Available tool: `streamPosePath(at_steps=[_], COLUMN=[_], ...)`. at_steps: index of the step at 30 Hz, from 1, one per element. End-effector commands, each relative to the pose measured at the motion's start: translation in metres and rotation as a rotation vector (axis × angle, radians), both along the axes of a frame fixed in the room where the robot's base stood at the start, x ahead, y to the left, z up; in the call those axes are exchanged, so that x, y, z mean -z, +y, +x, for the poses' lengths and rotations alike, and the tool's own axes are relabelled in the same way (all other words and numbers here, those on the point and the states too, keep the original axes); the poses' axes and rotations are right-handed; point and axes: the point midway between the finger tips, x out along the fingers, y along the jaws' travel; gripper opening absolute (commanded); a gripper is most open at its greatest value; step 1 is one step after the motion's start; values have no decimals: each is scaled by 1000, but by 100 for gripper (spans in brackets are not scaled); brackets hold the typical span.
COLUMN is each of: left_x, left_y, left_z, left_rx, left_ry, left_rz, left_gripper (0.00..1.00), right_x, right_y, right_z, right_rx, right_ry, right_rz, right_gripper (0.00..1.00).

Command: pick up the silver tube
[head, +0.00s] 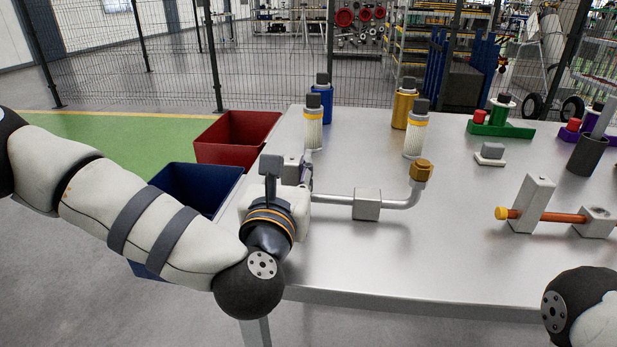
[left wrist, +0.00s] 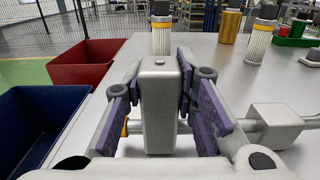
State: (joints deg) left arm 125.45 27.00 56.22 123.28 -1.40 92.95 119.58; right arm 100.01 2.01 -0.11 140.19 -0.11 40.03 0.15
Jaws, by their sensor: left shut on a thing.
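The silver tube (head: 335,199) lies level above the table, passes through a low grey block (head: 367,204) and bends up at its right end to a brass-coloured fitting (head: 422,171). It also shows in the left wrist view (left wrist: 236,126), with a yellow end (left wrist: 125,127) at left. My left gripper (left wrist: 160,95) straddles a tall grey upright block (left wrist: 158,110) on the tube's line. In the head view my left gripper (head: 290,172) hides the tube's left end. My right gripper is out of view.
Blue bin (head: 195,185) and red bin (head: 236,137) stand left of the table. White-and-yellow cylinders (head: 313,125) (head: 415,135) stand behind the tube. An orange rod (head: 550,216) in grey supports (head: 533,204) lies to the right. The front middle of the table (head: 400,265) is clear.

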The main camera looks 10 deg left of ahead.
Motion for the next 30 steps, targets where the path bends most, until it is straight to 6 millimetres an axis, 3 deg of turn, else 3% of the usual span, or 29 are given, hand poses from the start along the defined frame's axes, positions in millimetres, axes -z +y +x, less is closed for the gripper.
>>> streamPosePath(at_steps=[5,12,18,20,26,30], left_x=[-34,-104,-127,-137,-131,-92], left_y=[0,-12,-23,-23,-26,-27], left_z=[0,-59,-121,-129,-133,-93], left_rx=[0,7,6,1,0,3], left_ry=[-11,-18,-14,-23,-13,14], left_rz=[-5,-4,-1,2,-4,-6], left_gripper=[0,0,0,0,0,0], right_x=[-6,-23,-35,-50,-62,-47], right_y=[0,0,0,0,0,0], right_z=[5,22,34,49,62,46], right_rx=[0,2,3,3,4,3], right_ry=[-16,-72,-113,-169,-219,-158], right_rz=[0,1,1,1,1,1], right_gripper=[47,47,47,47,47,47])
